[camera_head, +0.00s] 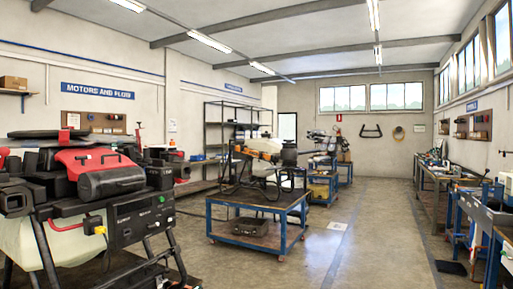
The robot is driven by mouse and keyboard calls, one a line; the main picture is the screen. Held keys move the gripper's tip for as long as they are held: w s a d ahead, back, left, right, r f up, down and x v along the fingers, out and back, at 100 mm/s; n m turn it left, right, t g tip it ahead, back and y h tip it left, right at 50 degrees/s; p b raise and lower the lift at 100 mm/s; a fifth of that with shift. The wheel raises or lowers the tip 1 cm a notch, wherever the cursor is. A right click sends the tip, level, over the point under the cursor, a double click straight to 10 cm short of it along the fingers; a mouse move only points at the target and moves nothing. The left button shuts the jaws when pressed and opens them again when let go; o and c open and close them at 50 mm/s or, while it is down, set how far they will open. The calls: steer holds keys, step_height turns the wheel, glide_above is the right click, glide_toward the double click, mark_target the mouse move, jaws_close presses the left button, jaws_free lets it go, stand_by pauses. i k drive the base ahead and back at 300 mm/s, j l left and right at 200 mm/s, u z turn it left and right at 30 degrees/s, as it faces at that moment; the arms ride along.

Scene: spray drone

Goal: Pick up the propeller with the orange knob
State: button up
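I cannot make out a propeller with an orange knob for certain. A dark drone (245,150) with an orange part on its arm stands on a blue cart (255,230) in the middle of the room. A large drone (100,185) with red and black parts fills the left foreground, and a long flat dark piece (45,133) lies across its top. Whether that piece is a propeller is unclear. My gripper is not in view.
Another drone (322,140) stands on a blue cart farther back. A long workbench (433,175) with small items runs along the right wall. A dark shelf rack (228,120) stands at the back left. The floor (375,235) between the carts and the workbench is clear.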

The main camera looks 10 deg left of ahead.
mark_target(172, 143)
steer(key=u, duration=1.3)
steer(key=i+l, duration=0.3)
steer(key=i, duration=0.25)
steer(key=i+l+u, duration=0.15)
steer(key=i+l, duration=0.15)
steer(key=i, duration=0.2)
steer(key=i+l, duration=0.4)
steer(key=i, duration=0.15)
steer(key=z, duration=1.85)
steer(key=k+z, duration=0.1)
steer(key=z, duration=2.35)
steer(key=l+z, duration=0.1)
steer(key=z, duration=0.5)
